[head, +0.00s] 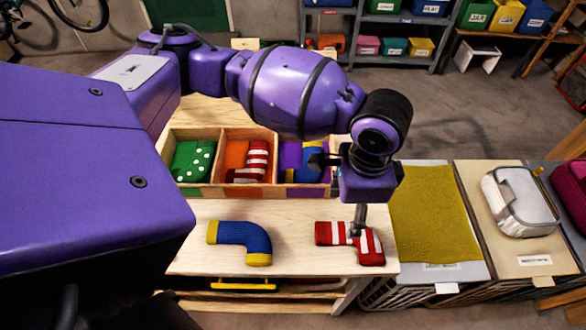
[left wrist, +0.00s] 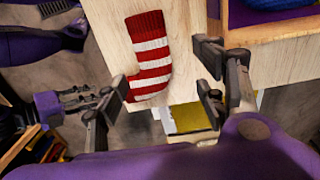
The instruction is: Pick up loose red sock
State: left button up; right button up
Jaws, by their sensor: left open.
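The loose red sock (head: 345,240) with white stripes lies on the pale wooden tabletop near its front right corner. It also shows in the left wrist view (left wrist: 150,62), with its plain red cuff at the top. My left gripper (head: 360,218) points down over the sock's foot end and covers a little of it in the head view. In the left wrist view the gripper (left wrist: 164,86) is open, its fingers apart on either side of the foot end, with nothing gripped. I cannot tell how high the fingertips are above the table.
A wooden divided box (head: 232,191) behind holds a green dotted sock (head: 193,160), a red striped sock (head: 250,162) and a blue-yellow one (head: 311,162). Another blue-yellow sock (head: 243,240) lies on the table to the left. Hampers with a mustard cloth (head: 432,222) stand at the right.

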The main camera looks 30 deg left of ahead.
aim_at(341, 230)
pick_arm(q)
jog(key=f, duration=0.1)
jog(key=s+f, duration=0.1)
jog(key=f, duration=0.1)
jog(key=shift+s+a+f, duration=0.1)
jog(key=f, duration=0.4)
jog(key=shift+s+a, duration=0.15)
jog(key=shift+s, duration=0.05)
jog(key=shift+w, duration=0.1)
jog(key=c, duration=1.2)
pick_arm(e)
jog(key=shift+s+d+f, duration=0.15)
jog(key=shift+s+f, duration=0.25)
jog(key=shift+s, duration=0.25)
jog(key=shift+s+d+f, duration=0.15)
jog(key=shift+s+f, duration=0.2)
jog(key=shift+s, duration=0.25)
